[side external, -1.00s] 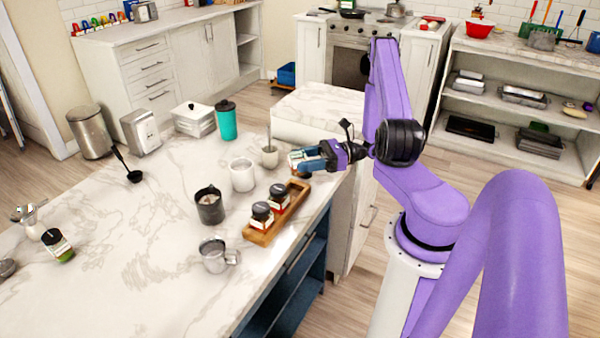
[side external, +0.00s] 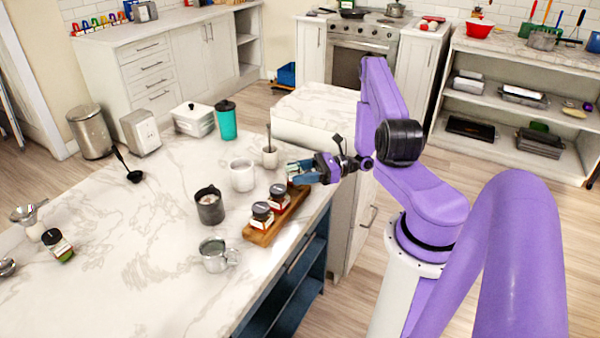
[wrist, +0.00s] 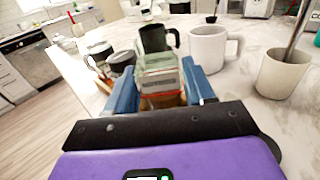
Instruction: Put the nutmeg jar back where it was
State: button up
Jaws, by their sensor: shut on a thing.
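The nutmeg jar (wrist: 164,82), a clear jar with a printed label, is between the blue fingers of my gripper (side external: 296,174) in the wrist view. My gripper is shut on it. In the side view the fingers mostly hide the jar, at the far end of the wooden rack (side external: 254,238). Two dark-lidded spice jars stand in the rack, a nearer one (side external: 262,216) and a middle one (side external: 278,198). I cannot tell whether the held jar touches the rack floor.
A white mug (side external: 242,175), a dark mug (side external: 210,207) and a cup with a utensil (side external: 270,157) stand close to the rack. A metal mug (side external: 214,256) is near its front end. Open marble counter (side external: 130,240) lies to the left.

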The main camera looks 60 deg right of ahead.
jog(key=shift+f, duration=0.55)
jog(key=o, duration=1.1)
jog(key=shift+o, duration=0.2)
jog(key=shift+r, duration=0.6)
jog(key=v, duration=1.2)
